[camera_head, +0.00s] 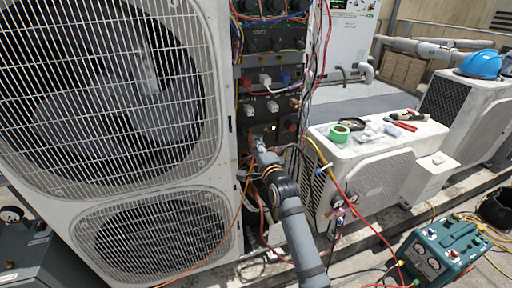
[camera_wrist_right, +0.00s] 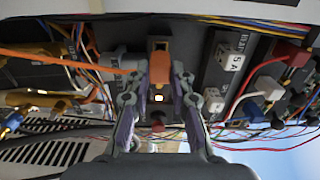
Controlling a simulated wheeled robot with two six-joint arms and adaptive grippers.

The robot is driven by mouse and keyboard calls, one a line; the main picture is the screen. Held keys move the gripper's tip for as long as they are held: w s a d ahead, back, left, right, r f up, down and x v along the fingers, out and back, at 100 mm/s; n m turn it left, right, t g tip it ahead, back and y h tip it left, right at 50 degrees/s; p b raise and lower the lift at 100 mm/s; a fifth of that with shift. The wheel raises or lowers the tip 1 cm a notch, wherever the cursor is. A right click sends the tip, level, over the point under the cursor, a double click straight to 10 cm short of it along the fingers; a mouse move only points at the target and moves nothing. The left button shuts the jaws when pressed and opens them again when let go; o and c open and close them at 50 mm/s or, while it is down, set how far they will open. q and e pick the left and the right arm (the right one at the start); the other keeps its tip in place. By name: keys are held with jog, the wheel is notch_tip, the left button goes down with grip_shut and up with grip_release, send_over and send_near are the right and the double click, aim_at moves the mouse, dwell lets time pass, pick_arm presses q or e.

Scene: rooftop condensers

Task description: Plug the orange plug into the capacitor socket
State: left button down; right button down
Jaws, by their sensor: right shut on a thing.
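My right gripper (camera_head: 262,152) reaches into the wiring column beside the large fan unit. In the right wrist view its two fingers (camera_wrist_right: 159,88) are closed around the orange plug (camera_wrist_right: 160,70). The plug points at a black module with a small socket opening (camera_wrist_right: 160,45), directly ahead of it. The plug's front end is close to the socket; I cannot tell whether it is touching or partly inside. In the head view the gripper hides most of the plug. My left gripper is in neither view.
The white fan unit (camera_head: 204,172) stands close on the left. Wires hang around the column, and more connectors (camera_wrist_right: 228,62) sit beside the socket. A lower white unit (camera_head: 340,152) carries green tape (camera_head: 339,133) and tools. A teal machine (camera_head: 440,250) stands at lower right.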

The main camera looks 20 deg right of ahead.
jog(key=shift+p, duration=0.75)
dwell(0.7)
jog(key=shift+w+a+r, duration=0.1)
jog(key=shift+w, duration=1.55)
dwell(1.3)
jog(key=c, duration=1.1)
grip_release()
jog(key=shift+w, duration=0.1)
